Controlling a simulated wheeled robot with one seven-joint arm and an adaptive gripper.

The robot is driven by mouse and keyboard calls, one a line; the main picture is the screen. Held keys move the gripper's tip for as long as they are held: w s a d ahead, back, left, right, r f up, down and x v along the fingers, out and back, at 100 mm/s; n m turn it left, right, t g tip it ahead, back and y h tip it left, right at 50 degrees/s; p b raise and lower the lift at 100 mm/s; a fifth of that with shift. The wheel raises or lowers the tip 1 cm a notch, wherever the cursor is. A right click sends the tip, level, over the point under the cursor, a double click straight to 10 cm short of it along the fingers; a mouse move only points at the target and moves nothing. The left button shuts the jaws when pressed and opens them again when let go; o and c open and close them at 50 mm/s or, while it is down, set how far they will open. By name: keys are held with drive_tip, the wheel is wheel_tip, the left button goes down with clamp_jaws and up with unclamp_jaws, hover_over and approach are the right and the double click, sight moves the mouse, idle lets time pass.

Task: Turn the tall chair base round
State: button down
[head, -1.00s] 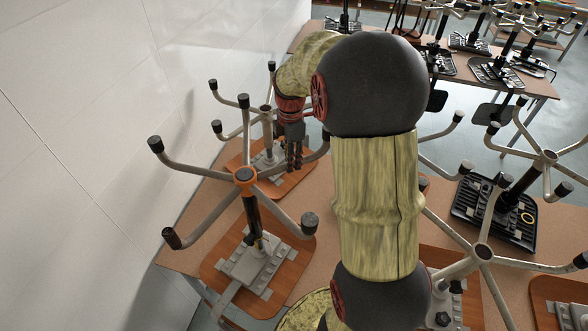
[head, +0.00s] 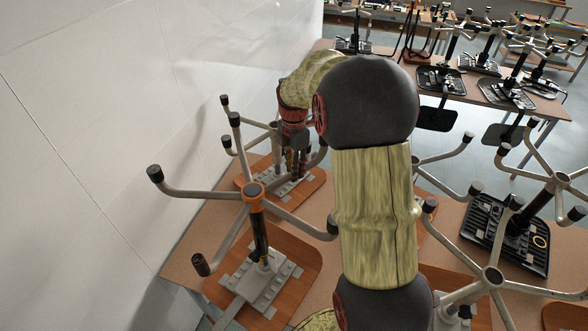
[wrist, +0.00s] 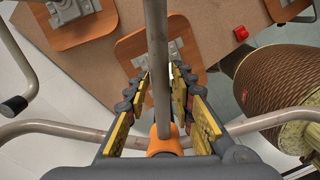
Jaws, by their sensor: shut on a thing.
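The tall chair base stands upside down on a wooden seat plate (head: 297,262) at the near left of the table. Its orange hub (head: 253,193) tops a dark column (head: 260,235), with grey legs spreading out to black caps. The hub also shows low in the wrist view (wrist: 165,143). My gripper (head: 297,165) is behind and right of the hub in the head view. It is shut on one grey leg (wrist: 157,75), which runs up between the fingers in the wrist view. My arm hides part of the right side.
A white wall (head: 150,80) runs close along the left. Another upturned base (head: 279,138) stands just behind. A grey base (head: 490,277) and a black-seated one (head: 520,220) stand to the right. More bases fill a table farther back.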

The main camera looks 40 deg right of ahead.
drive_tip(key=c, duration=1.9)
unclamp_jaws()
drive_tip(key=shift+f, duration=0.2)
drive_tip(key=shift+o, duration=1.2)
drive_tip(key=shift+w, duration=0.15)
drive_tip(key=shift+o, duration=0.9)
drive_tip(key=shift+r, duration=0.1)
wheel_tip(320, 180, up, 11)
drive_tip(key=shift+r, duration=0.5)
